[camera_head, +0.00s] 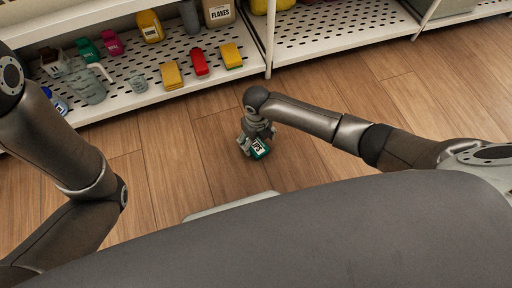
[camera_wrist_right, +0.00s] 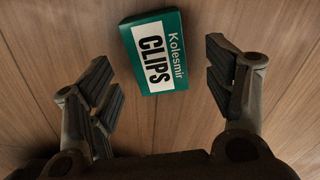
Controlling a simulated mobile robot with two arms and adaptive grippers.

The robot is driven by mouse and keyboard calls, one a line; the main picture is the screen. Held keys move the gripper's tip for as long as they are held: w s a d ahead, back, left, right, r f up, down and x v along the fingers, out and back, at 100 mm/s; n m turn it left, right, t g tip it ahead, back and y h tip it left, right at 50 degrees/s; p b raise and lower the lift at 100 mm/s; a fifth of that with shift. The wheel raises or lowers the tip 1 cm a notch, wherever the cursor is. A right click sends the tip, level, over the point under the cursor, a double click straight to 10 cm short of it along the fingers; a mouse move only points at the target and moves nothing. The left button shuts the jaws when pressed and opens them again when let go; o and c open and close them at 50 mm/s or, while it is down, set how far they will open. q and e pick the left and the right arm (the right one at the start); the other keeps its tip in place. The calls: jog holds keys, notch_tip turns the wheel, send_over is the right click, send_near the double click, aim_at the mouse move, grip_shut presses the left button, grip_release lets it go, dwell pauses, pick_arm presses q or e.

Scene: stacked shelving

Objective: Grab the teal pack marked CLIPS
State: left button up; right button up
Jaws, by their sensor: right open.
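The teal pack (camera_head: 260,148) with a white label lies on the wooden floor. In the right wrist view the teal pack (camera_wrist_right: 155,52) reads "Kolesmir CLIPS" and lies slightly tilted, beyond and between the fingers. My right gripper (camera_head: 256,140) points down at the pack in the head view. In the wrist view my right gripper (camera_wrist_right: 168,92) is open, with a finger on either side and clear gaps to the pack. I cannot tell how high the fingertips are above the floor. My left arm shows at the left, but its gripper is out of view.
A white perforated shelf (camera_head: 130,103) runs along the back. It holds a yellow pack (camera_head: 172,76), a red pack (camera_head: 199,62), a clear pitcher (camera_head: 88,84) and other goods. A shelf post (camera_head: 268,50) stands behind the gripper. The floor (camera_head: 200,150) around the pack is clear.

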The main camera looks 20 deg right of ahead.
aim_at(256, 144)
jog(key=shift+a+f+b, duration=0.15)
jog(key=shift+f+b, duration=0.25)
jog(key=shift+f, duration=0.45)
jog(key=shift+f+b, duration=0.55)
jog(key=shift+f, duration=0.15)
jog(key=c, duration=1.1)
jog(key=shift+r, duration=0.1)
